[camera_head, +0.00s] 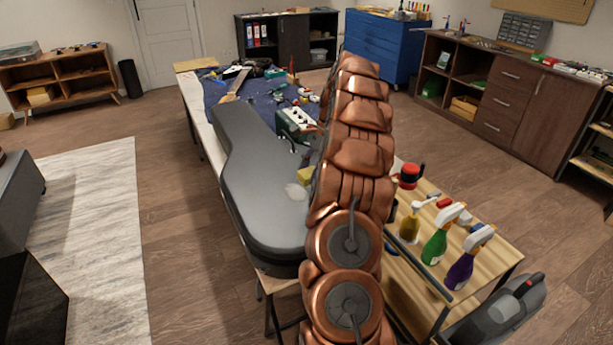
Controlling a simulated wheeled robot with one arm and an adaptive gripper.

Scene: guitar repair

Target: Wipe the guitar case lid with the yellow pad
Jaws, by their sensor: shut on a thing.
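The guitar case (255,165) is dark grey and lies closed along the near part of the workbench, lid up. A whitish smudge (295,191) shows on the right side of its lid. The yellow pad (303,176) is at the lid's right edge, just above the smudge in the picture. My gripper (306,163) is small and mostly hidden by my copper arm; it points down and is shut on the yellow pad. The pad looks at or very near the lid surface; I cannot tell if it touches.
A green box (295,122) and tools on a blue mat (228,90) lie beyond the case. On the right, a wooden cart (488,242) holds several spray bottles, including a green one (437,245) and a purple one (463,268). A vacuum (500,312) is on the floor.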

